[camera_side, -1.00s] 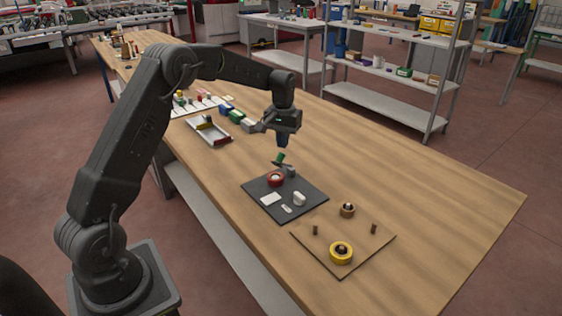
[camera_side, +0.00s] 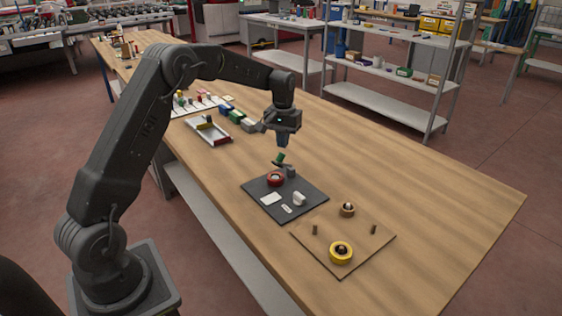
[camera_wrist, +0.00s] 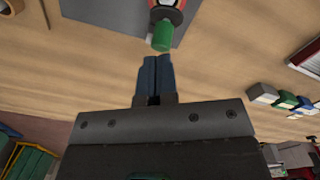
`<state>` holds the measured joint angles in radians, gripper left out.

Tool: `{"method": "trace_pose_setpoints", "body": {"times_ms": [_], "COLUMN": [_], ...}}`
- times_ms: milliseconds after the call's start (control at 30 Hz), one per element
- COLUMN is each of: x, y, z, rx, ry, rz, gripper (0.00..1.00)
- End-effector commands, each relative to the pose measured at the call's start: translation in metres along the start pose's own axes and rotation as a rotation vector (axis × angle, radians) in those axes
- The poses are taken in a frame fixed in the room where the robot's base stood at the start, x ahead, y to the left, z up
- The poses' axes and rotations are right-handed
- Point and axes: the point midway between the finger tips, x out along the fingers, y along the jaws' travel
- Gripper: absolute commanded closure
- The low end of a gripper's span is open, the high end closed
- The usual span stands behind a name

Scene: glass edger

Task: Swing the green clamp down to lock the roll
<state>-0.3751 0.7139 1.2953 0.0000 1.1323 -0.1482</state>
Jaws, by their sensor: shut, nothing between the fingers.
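The green clamp (camera_side: 279,158) stands up at a tilt at the back of the dark plate (camera_side: 297,209). The red roll (camera_side: 275,179) sits on that plate beside the clamp's base. In the wrist view the green clamp end (camera_wrist: 163,36) lies just beyond my fingertips, with part of the red roll (camera_wrist: 166,12) behind it at the top edge. My gripper (camera_side: 282,143) is above the clamp, fingers pointing down; its blue-grey fingers (camera_wrist: 154,62) are together and empty. I see a small gap between fingers and clamp in the wrist view.
White pieces (camera_side: 299,198) lie on the dark plate. A wooden board (camera_side: 345,262) with pegs and a yellow roll (camera_side: 341,253) is in front, with a brown roll (camera_side: 347,210) by its edge. A metal tray (camera_side: 208,133) and colored blocks (camera_side: 236,117) lie behind left. The table's right side is clear.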

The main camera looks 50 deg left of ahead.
Motion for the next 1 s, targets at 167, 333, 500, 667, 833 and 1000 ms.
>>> {"method": "trace_pose_setpoints", "body": {"times_ms": [167,333,500,667,833,1000], "x": [0.002,0.007,0.012,0.016,0.021,0.022], "y": [0.0,-0.001,-0.001,-0.002,-0.002,-0.002], "z": [0.0,0.001,0.002,0.003,0.004,0.004], "rx": [0.0,0.0,0.0,0.0,0.0,0.0], "ry": [0.0,-0.002,-0.001,-0.001,-0.002,0.001], "rz": [0.0,0.0,0.0,0.0,0.0,0.0], "gripper": [1.0,1.0,1.0,1.0,1.0,1.0]}}
